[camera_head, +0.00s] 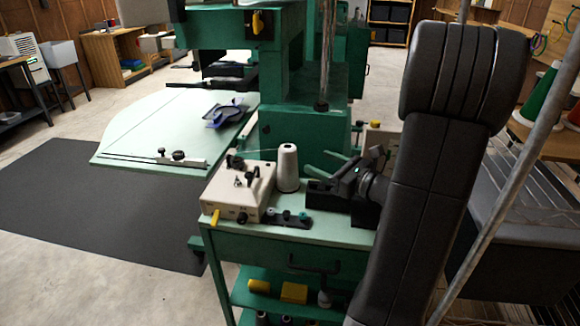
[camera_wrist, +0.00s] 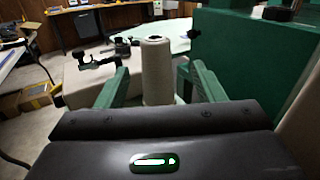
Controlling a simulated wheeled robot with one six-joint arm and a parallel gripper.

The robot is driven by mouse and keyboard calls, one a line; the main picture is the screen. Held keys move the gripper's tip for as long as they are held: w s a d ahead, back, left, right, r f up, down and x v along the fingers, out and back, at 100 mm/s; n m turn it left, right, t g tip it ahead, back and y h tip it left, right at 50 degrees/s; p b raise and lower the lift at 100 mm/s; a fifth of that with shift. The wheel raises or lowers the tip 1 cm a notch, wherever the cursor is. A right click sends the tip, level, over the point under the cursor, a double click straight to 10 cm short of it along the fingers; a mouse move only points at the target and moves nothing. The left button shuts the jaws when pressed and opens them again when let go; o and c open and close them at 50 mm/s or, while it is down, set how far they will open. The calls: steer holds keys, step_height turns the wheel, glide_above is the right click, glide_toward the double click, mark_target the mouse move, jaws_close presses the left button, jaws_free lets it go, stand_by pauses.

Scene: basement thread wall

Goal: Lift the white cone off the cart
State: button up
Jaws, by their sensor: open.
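The white cone (camera_head: 287,168) stands upright on the green cart (camera_head: 345,228), just right of a cream winder box (camera_head: 238,190). A thin thread runs from the box toward the cone's top. My gripper (camera_head: 333,163) is at the right of the cone in the head view, its green fingers apart and pointing toward it. In the wrist view the cone (camera_wrist: 157,70) rises between and beyond the two open green fingers of my gripper (camera_wrist: 158,85). The cone's base is hidden behind the gripper body there. I cannot tell whether either finger touches the cone.
A small dark rack with spools (camera_head: 285,218) lies in front of the cone. A large green machine (camera_head: 300,115) stands close behind the cart. A pale table (camera_head: 150,135) with a blue hoop (camera_head: 226,113) is at the left. A slanted metal pole (camera_head: 510,170) is at the right.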

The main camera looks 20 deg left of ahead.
mark_target(295, 153)
steer(key=x, duration=0.9)
steer(key=shift+s+a, duration=0.25)
steer(key=shift+a, duration=0.05)
steer(key=shift+w+a, duration=0.2)
steer(key=shift+a, duration=0.3)
steer(key=c, duration=1.3)
steer(key=shift+c, duration=0.2)
step_height(295, 153, up, 18)
steer(key=p, duration=0.3)
